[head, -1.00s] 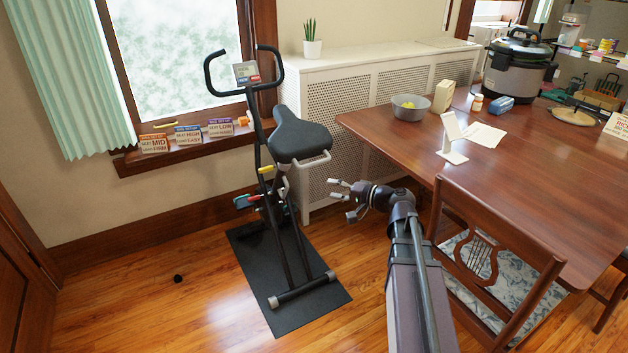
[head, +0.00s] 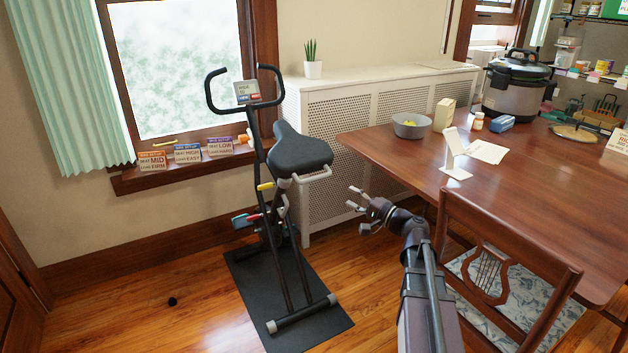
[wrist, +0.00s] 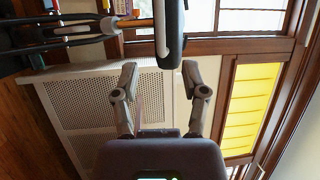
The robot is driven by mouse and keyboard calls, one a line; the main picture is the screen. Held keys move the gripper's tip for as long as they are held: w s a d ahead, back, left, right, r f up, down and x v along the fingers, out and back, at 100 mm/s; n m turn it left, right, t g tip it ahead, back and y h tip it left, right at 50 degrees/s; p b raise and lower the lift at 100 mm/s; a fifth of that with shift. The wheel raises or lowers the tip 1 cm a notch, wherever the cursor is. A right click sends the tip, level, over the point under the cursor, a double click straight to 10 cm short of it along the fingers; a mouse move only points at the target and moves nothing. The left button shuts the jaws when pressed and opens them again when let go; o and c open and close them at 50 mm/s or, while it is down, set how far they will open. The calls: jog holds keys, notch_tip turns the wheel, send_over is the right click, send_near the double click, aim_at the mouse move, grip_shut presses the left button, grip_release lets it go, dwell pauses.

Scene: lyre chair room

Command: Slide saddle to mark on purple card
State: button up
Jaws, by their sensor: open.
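The exercise bike stands upright on a black mat (head: 318,329) in front of the window. Its black saddle (head: 301,152) sits on a post, with a light grey bar handle (head: 313,175) below its rear. The purple card (head: 220,147) stands on the window sill and reads SEAT LOW, LOAD HARD. My gripper (head: 357,211) is open and empty, right of the bike and lower than the saddle, touching nothing. In the wrist view, my gripper (wrist: 159,83) has its fingers spread, with the saddle (wrist: 176,30) edge-on just beyond them.
An orange card (head: 153,161) and a blue card (head: 187,154) stand beside the purple one. A white radiator cover (head: 345,110) is behind the bike. A wooden table (head: 540,190) and lyre-back chair (head: 500,260) stand close to my arm's right. Floor left of the mat is mostly clear.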

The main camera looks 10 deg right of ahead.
aim_at(315, 179)
jog(key=p+x, duration=0.1)
jog(key=x, duration=1.2)
jog(key=shift+w+a+r, duration=0.1)
jog(key=shift+w+a, duration=0.05)
jog(key=shift+w, duration=0.1)
grip_shut()
